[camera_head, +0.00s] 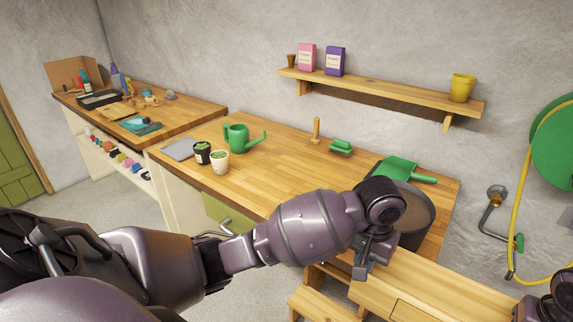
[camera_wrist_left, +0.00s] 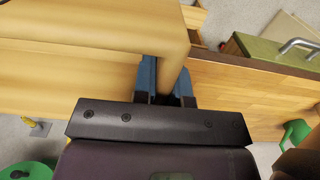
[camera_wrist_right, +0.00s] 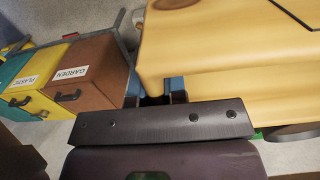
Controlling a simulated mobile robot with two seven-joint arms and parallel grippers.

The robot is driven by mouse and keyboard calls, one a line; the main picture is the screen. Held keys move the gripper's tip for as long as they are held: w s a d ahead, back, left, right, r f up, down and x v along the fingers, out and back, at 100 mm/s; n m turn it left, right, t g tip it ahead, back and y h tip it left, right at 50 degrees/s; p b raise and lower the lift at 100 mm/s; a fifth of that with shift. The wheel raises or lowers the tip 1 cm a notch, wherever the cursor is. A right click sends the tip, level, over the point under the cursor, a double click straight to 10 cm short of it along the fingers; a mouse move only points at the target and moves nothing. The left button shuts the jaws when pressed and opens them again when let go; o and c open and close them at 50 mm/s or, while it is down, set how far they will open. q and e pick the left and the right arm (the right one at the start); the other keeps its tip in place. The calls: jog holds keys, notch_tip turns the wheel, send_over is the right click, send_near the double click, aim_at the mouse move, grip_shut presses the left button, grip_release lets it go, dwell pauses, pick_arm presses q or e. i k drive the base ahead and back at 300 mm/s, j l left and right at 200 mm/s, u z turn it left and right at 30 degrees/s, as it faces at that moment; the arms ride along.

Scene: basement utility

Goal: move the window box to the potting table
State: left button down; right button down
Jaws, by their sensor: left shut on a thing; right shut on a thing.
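The window box (camera_head: 425,287) is a long light-wood box at the lower right of the head view, in front of the right end of the potting table (camera_head: 285,165). My left gripper (camera_head: 362,266) is shut on its left end; the left wrist view shows the fingers (camera_wrist_left: 168,80) on the box's edge (camera_wrist_left: 185,40). My right gripper is shut on the box's other end, its fingers (camera_wrist_right: 160,90) on the edge of the wood (camera_wrist_right: 215,50) in the right wrist view. The box's right part is cut off in the head view. Its height over the table is unclear.
A wooden step (camera_head: 320,304) shows below the box. The table's middle is clear.

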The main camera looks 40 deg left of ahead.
aim_at(281, 201)
jog(key=i+j, duration=0.1)
jog(key=j, duration=1.5)
jog(key=i+j, duration=0.15)
jog(key=j, duration=0.2)
jog(key=i+j, duration=0.1)
jog(key=j, duration=0.2)
jog(key=i+j, duration=0.15)
jog(key=j, duration=0.2)
